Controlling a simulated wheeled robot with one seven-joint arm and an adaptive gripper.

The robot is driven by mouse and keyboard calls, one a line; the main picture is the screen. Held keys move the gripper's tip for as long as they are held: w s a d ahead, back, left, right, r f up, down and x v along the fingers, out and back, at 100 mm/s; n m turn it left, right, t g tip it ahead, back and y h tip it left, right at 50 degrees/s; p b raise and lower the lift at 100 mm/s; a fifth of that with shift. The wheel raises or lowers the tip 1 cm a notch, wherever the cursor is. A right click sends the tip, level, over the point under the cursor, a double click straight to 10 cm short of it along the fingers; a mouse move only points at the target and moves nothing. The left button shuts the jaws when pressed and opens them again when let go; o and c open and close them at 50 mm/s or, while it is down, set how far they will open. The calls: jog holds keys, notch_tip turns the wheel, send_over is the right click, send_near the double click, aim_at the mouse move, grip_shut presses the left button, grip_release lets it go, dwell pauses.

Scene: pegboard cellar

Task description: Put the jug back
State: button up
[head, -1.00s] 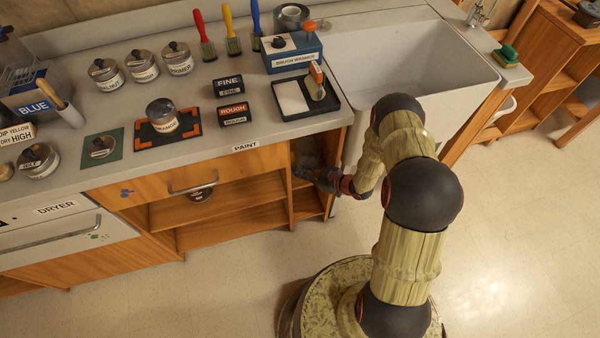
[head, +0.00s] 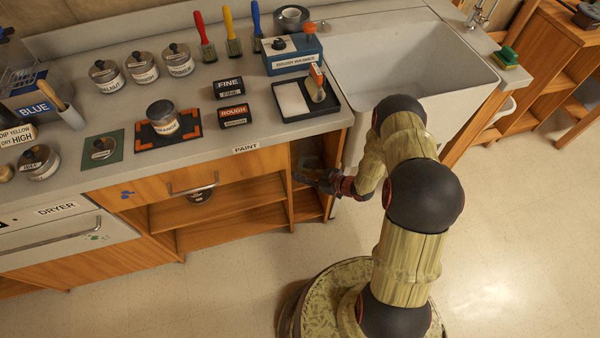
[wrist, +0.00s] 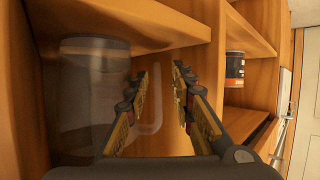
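The clear jug (wrist: 92,100) stands upright at the left of the wrist view, inside a wooden shelf compartment. Its pale, curved handle (wrist: 156,128) faces my gripper. My gripper (wrist: 160,72) is open, with one finger on each side of the view and a gap between the tips. The handle shows behind and between the fingers; I cannot tell whether either finger touches it. In the head view my gripper (head: 304,176) reaches into the narrow open compartment under the counter, left of the sink. The jug is barely discernible there.
The compartment's upright wooden wall (wrist: 205,85) is close to the right finger, and a shelf board (wrist: 120,22) is above. A dark labelled can (wrist: 235,70) stands in the neighbouring bay. The counter (head: 200,90) overhangs the compartment; the sink (head: 410,60) is to its right.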

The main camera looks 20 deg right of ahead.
jog(key=p+v, duration=0.3)
jog(key=v, duration=0.8)
jog(key=shift+s+d+p, duration=0.2)
jog(key=shift+p, duration=0.2)
jog(key=shift+r, duration=0.1)
